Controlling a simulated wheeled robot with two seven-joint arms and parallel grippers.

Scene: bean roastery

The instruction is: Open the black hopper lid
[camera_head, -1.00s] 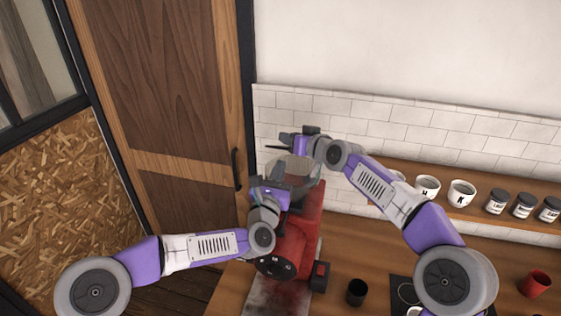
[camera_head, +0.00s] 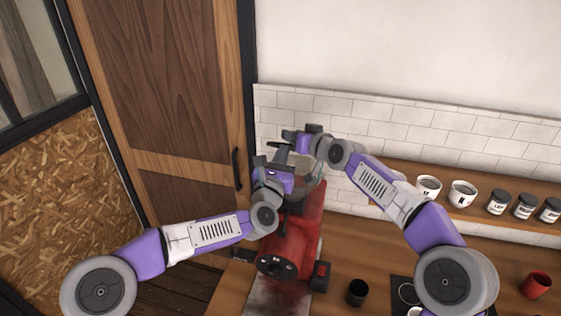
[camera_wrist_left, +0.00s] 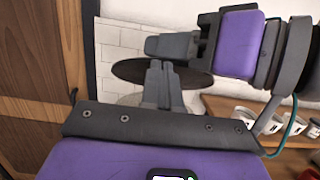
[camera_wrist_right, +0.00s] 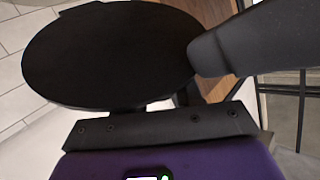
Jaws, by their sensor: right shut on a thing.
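The black hopper lid (camera_wrist_right: 105,55) is a wide dark disc that fills the upper left of the right wrist view. In the left wrist view the lid (camera_wrist_left: 135,72) shows as a dark ellipse above the pale clear hopper (camera_wrist_left: 132,99). The hopper tops the red machine (camera_head: 292,235). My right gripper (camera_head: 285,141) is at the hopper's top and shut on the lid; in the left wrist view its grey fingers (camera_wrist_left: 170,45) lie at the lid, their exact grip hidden. My left gripper (camera_head: 270,163) is beside the hopper, its fingertips (camera_wrist_left: 160,72) together and in front of the lid, apparently empty.
A wall shelf (camera_head: 500,215) with mugs and jars runs along the right. A black cup (camera_head: 357,292) and a red mug (camera_head: 535,285) stand on the wooden counter (camera_head: 350,245). A tiled wall (camera_head: 410,125) is close behind the machine, and a wooden door (camera_head: 165,100) stands left.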

